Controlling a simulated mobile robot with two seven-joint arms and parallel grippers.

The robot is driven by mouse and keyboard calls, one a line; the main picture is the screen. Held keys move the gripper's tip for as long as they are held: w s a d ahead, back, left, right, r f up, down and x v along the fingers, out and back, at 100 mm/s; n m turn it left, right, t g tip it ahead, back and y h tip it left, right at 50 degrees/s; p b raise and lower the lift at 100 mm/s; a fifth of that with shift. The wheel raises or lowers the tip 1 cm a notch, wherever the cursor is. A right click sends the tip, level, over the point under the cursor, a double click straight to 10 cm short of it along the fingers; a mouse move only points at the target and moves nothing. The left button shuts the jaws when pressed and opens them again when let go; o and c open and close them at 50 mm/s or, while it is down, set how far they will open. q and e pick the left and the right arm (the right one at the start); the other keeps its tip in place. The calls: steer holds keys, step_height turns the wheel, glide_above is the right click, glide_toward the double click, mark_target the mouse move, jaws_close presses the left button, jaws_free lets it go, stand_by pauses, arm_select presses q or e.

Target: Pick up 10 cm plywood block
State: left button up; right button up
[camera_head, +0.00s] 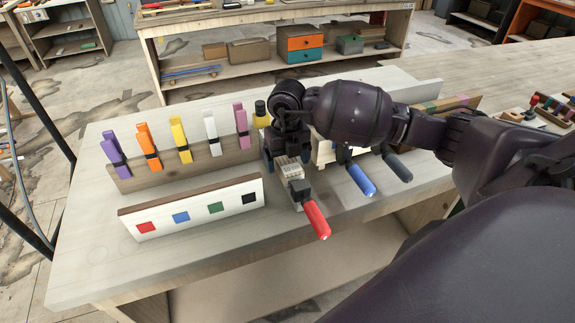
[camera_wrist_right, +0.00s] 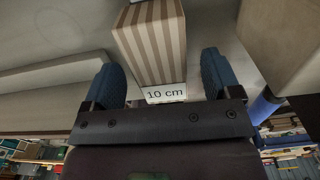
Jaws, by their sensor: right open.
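The 10 cm plywood block (camera_wrist_right: 155,45) shows in the right wrist view as a striped brown block with a white end label reading "10 cm". It lies between the two blue fingers of my right gripper (camera_wrist_right: 160,78), with a visible gap on each side. The fingers are apart and not closed on it. In the head view my right gripper (camera_head: 286,158) is low over the middle of the workbench (camera_head: 105,255), just behind a red-handled clamp (camera_head: 316,219). The arm and gripper hide much of the block there. My left gripper is not in view.
Colored spring clamps (camera_head: 181,140) stand on a wooden rail at the left. A white board with colored squares (camera_head: 195,208) is in front of them. Blue-handled (camera_head: 362,181) and dark-handled (camera_head: 398,167) clamps are close on the right. The bench's front left is clear.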

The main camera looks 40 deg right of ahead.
steer(key=shift+f, duration=0.55)
steer(key=c, duration=1.1)
steer(key=shift+o, duration=0.2)
steer(key=shift+r, duration=0.1)
